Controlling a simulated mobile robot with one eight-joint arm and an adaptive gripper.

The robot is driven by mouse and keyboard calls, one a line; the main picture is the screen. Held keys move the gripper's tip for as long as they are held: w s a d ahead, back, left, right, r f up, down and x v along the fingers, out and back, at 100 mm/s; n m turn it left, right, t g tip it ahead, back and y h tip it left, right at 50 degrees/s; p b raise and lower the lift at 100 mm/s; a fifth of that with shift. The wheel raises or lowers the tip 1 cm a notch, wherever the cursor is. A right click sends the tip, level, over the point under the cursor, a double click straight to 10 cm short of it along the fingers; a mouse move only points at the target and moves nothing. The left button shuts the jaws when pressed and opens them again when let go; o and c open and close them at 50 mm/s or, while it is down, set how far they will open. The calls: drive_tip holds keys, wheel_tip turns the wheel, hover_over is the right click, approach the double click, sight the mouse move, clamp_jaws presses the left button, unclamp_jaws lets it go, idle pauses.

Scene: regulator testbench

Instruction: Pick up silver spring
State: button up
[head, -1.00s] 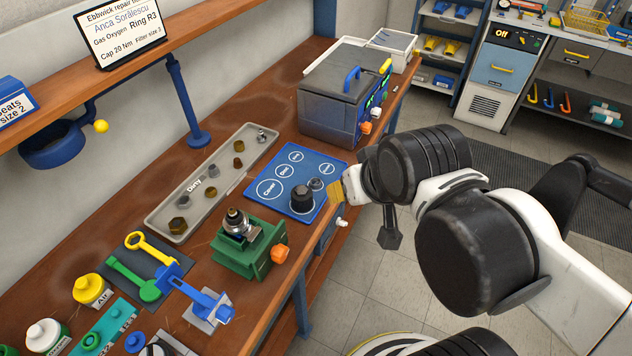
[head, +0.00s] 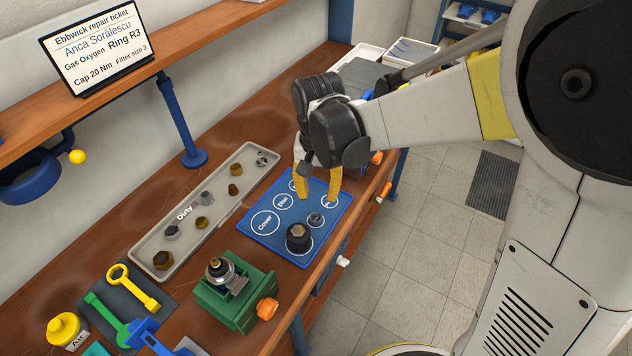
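My gripper (head: 319,190) has two yellow fingers, spread apart and pointing down over the far part of the blue mat (head: 270,240). Nothing shows between the fingers. A small grey round piece (head: 316,219) sits on the mat just in front of the fingers, beside a larger black knob-like part (head: 298,237). I cannot tell whether this grey piece is the silver spring. Several small grey and brass parts lie in the long tray marked Dirty (head: 205,188), including a silver piece (head: 261,159) at its far end; none is clearly a spring.
A green vise (head: 235,298) with an orange knob holds a metal regulator body (head: 221,270) at the front. A blue shelf post (head: 181,125) stands behind the tray. Yellow and green wrenches (head: 133,287) lie at lower left. Bare wood lies between tray and mat.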

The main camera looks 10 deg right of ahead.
sight(316, 218)
wheel_tip(316, 218, down, 4)
drive_tip(key=shift+a+r+b, duration=0.1)
drive_tip(key=shift+r+b, duration=0.05)
drive_tip(key=shift+b, duration=0.4)
drive_tip(key=f+b, duration=0.1)
drive_tip(key=f, duration=0.2)
drive_tip(key=s+f+b, duration=0.1)
drive_tip(key=f, duration=0.1)
drive_tip(key=shift+a+f+b, duration=0.2)
drive_tip(key=shift+a+b, duration=0.05)
drive_tip(key=shift+b, duration=0.1)
drive_tip(key=shift+r, duration=0.1)
drive_tip(key=c, duration=0.7)
